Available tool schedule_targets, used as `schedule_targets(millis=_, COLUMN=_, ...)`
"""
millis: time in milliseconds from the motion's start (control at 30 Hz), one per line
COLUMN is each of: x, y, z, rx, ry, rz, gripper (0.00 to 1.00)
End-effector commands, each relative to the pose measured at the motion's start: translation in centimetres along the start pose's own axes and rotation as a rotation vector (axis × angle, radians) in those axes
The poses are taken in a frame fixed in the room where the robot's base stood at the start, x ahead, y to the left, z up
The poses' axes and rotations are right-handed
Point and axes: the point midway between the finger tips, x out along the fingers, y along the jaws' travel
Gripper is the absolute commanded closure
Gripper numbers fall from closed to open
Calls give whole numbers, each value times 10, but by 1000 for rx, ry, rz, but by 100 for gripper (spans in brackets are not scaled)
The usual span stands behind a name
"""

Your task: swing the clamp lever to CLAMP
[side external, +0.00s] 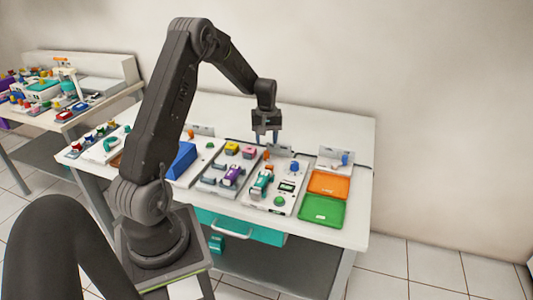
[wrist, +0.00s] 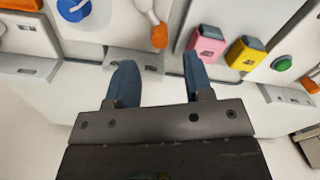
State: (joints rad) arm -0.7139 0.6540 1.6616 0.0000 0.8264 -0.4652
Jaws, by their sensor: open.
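A lever with a white arm and an orange tip (wrist: 159,36) shows at the top centre of the wrist view; it looks like the clamp lever. Its orange end points down toward the space between my fingers. Any CLAMP lettering is too small to read. In the side view a small orange spot (side external: 267,156), probably that tip, sits just below my gripper (side external: 267,139). My gripper is open and empty above the back edge of the panels. In the wrist view its two blue fingers (wrist: 158,65) stand wide apart, short of the orange tip and apparently not touching it.
Pink (wrist: 206,42) and yellow (wrist: 245,53) blocks stand right of the lever. A blue knob (wrist: 74,9) on a white disc is to its left. An orange tray (side external: 328,184) and a green tray (side external: 322,210) lie at the table's right. The table behind the panels is mostly clear.

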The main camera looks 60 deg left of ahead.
Motion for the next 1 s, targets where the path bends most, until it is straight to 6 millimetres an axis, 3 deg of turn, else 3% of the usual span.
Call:
schedule_targets(millis=100, x=25, y=0, z=1, rx=1, ry=-3, rz=-2, gripper=53)
schedule_targets(millis=300, x=52, y=0, z=0, rx=1, ry=-1, rz=-1, gripper=53)
schedule_targets(millis=733, x=63, y=0, z=0, rx=1, ry=1, rz=0, gripper=53)
schedule_targets(millis=1000, x=62, y=0, z=0, rx=1, ry=1, rz=0, gripper=77)
